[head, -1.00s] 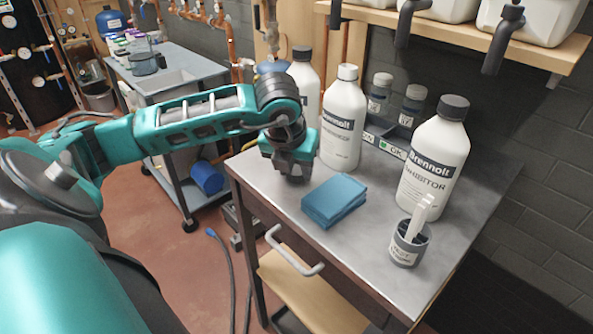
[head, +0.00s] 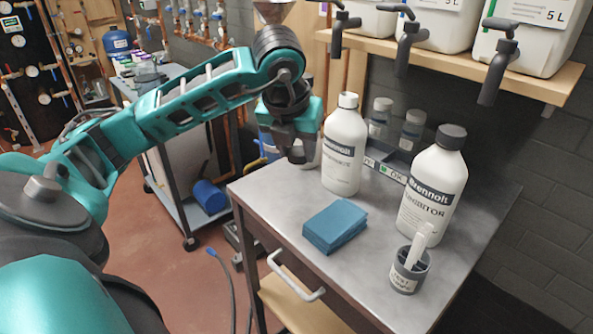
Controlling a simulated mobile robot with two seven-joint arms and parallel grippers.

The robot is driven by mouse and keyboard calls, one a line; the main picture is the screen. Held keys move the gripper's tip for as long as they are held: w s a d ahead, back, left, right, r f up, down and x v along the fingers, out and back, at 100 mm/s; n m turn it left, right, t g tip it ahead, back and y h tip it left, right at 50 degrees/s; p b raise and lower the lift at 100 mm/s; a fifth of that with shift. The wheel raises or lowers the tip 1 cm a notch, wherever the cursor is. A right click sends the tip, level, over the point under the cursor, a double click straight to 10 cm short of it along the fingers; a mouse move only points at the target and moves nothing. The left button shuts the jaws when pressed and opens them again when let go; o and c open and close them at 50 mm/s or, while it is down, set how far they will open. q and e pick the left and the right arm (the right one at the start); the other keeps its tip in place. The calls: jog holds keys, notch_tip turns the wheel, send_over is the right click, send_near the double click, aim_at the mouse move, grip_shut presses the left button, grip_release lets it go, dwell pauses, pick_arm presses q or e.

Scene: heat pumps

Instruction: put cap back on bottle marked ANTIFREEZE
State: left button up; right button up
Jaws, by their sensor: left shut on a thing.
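The middle white Brennolt bottle (head: 343,152) stands upright on the bench; its narrow pale top shows no dark cap. Its lower label line is too small to read surely. My left gripper (head: 297,152) is just left of this bottle, raised above the bench. It is shut on a small dark thing, apparently the cap (head: 297,157), mostly hidden by the fingers. Another white bottle (head: 316,152) is almost wholly hidden behind the gripper. A white bottle marked INHIBITOR (head: 431,187), with a dark cap, stands at the right. My right gripper is not in view.
A blue folded cloth (head: 334,226) and a grey cup with white strips (head: 409,271) lie on the metal bench (head: 375,280). Small lidded jars (head: 412,132) stand behind the bottles. A wooden shelf (head: 540,82) with tapped canisters overhangs the back. The bench's front middle is clear.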

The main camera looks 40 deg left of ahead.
aim_at(296, 154)
pick_arm(q)
notch_tip(296, 154, up, 8)
jog(key=shift+r+p, duration=0.2)
jog(key=shift+p, duration=0.55)
jog(key=shift+r, duration=0.55)
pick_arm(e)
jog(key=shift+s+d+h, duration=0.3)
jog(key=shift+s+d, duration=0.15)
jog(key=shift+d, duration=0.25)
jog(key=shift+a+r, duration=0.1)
